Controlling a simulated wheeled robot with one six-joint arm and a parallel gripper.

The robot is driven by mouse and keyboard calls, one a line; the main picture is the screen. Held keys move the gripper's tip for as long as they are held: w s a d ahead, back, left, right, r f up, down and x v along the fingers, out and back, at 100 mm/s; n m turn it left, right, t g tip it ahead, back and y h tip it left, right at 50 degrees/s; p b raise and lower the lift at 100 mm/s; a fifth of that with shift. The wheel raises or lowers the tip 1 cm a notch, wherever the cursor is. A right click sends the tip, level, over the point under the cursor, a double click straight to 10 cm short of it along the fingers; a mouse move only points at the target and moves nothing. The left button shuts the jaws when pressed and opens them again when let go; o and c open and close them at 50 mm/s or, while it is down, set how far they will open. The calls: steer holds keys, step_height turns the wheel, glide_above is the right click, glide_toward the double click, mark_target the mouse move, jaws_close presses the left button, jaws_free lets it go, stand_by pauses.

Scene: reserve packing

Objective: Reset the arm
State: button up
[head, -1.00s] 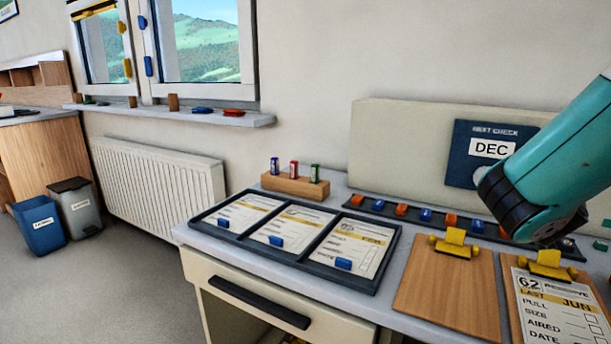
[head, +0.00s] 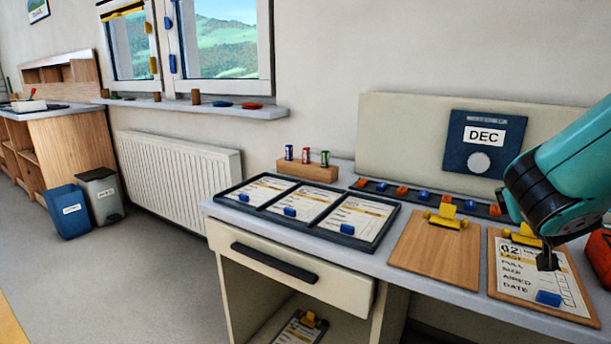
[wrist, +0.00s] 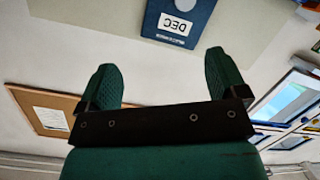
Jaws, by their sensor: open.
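My teal arm reaches in from the right edge of the head view. Its gripper (head: 547,262) hangs at the arm's end, in front of the clipboard with the paper form. In the wrist view my gripper (wrist: 165,80) shows two green fingers spread wide with nothing between them. The blue DEC panel (head: 484,143) on the back board is beyond the fingers; it also shows upside down in the wrist view (wrist: 180,10).
A desk (head: 385,262) holds a dark three-part tray (head: 262,211), a bare clipboard (head: 435,250), a clipboard with a form (head: 508,285), and a wooden block (head: 307,171) with three small tubes. A red object (head: 598,262) is at the right edge.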

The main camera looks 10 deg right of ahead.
steer(key=a+f+g+y+b, duration=0.1)
steer(key=a+f, duration=0.1)
steer(key=f, duration=0.1)
steer(key=s+a+f+g+y+b, duration=0.1)
steer(key=a+f+y, duration=0.1)
steer(key=a, duration=0.1)
steer(key=s+a+f+y, duration=0.1)
steer(key=a+f+y, duration=0.1)
steer(key=a+f, duration=0.1)
steer(key=shift+s+a+f+g+b, duration=0.15)
steer(key=shift+f+g+b, duration=0.15)
steer(key=shift+g+b, duration=0.1)
steer(key=s+a+f+n+g+y+b, duration=0.2)
steer(key=s+a+f+n+g+y, duration=0.15)
steer(key=s+a, duration=0.35)
steer(key=s+a+f+n+g+y+b, duration=0.2)
steer(key=s+a+y, duration=0.25)
steer(key=a, duration=0.55)
steer(key=s+a+r+n+g, duration=0.1)
steer(key=s+a+n+g, duration=0.3)
steer(key=s, duration=0.5)
step_height(320, 180, up, 25)
steer(key=p, duration=2.5)
steer(key=shift+w+a+r+y, duration=0.15)
steer(key=shift+w+r+y, duration=0.1)
steer(key=shift+y, duration=0.15)
